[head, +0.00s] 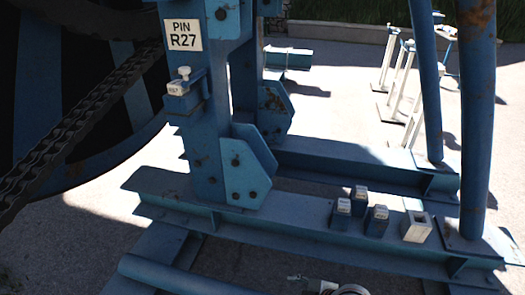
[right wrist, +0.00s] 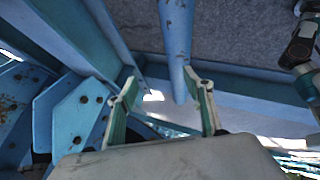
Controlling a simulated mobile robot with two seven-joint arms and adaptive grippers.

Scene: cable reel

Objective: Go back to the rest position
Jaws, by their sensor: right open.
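My right gripper (right wrist: 162,92) shows in the right wrist view with its two fingers spread apart. No object is between the fingers. Blue steel beams and a bolted gusset plate (right wrist: 75,110) lie beyond it. In the head view, a small part of an arm (head: 340,288) shows at the bottom edge, and no fingers can be made out there. My left gripper is in neither view.
A blue post carries a PIN R27 sign (head: 183,35) and a bracket with a labelled pin (head: 180,82). Several small labelled blocks (head: 377,221) and a pale open-topped block (head: 416,227) stand on the blue base beam (head: 270,228). The reel and chain (head: 75,130) are left.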

